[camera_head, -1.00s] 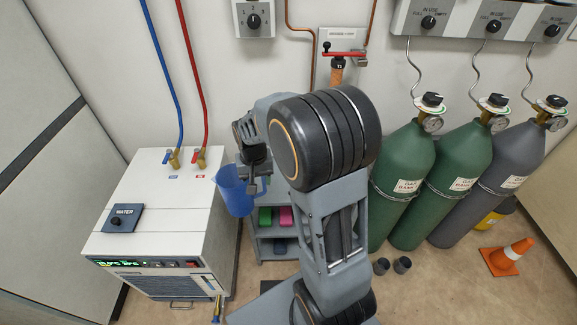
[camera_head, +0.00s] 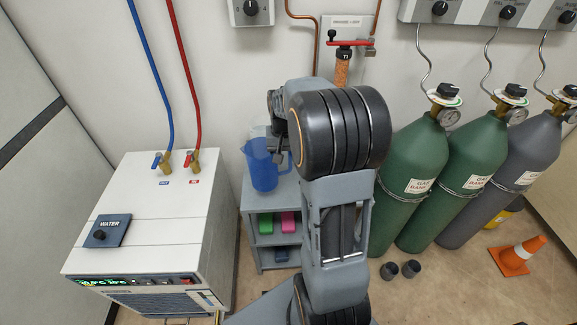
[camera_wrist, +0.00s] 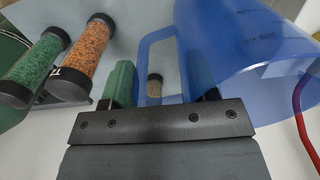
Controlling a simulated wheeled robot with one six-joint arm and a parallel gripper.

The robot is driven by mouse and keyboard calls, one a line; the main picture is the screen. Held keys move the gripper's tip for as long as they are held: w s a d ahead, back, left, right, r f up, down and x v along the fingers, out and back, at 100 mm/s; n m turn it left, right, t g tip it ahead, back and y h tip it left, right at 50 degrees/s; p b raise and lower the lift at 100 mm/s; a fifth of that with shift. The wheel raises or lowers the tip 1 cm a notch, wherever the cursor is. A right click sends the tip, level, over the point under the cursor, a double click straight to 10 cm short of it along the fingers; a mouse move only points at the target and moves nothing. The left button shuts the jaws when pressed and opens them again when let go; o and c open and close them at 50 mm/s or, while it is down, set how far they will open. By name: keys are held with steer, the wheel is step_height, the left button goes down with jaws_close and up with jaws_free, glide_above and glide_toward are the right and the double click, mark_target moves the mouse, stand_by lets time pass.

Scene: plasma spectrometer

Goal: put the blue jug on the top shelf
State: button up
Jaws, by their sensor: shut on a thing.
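The blue jug (camera_head: 262,165) appears upright in the head view, in front of and over the left part of the grey shelf unit's top (camera_head: 284,193). I cannot tell whether its base touches the top. My gripper (camera_head: 279,148) is to the jug's right, partly hidden behind my arm. In the wrist view the jug (camera_wrist: 250,45) fills the upper right, and its handle (camera_wrist: 150,62) lies between the two green-padded fingers of my gripper (camera_wrist: 160,88). The gripper is shut on the handle.
Green and pink items (camera_head: 288,222) sit on a lower shelf. A white water unit (camera_head: 150,215) stands to the left, and gas cylinders (camera_head: 412,175) stand to the right. An orange-filled tube (camera_head: 342,70) is on the wall behind. Two dark cups (camera_head: 400,269) and a cone (camera_head: 517,256) are on the floor.

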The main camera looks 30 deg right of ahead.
steer(key=shift+w+d+f+b, duration=0.15)
steer(key=shift+d+f, duration=0.2)
steer(key=shift+f, duration=0.6)
steer(key=shift+w+d+f+b, duration=0.1)
steer(key=shift+d+f+b, duration=0.15)
steer(key=shift+f, duration=0.65)
steer(key=shift+w+d+f+b, duration=0.15)
steer(key=shift+d+f, duration=0.25)
steer(key=shift+f, duration=0.55)
steer(key=shift+f, duration=0.2)
steer(key=o, duration=1.2)
steer(key=shift+c, duration=0.2)
steer(key=shift+r, duration=0.1)
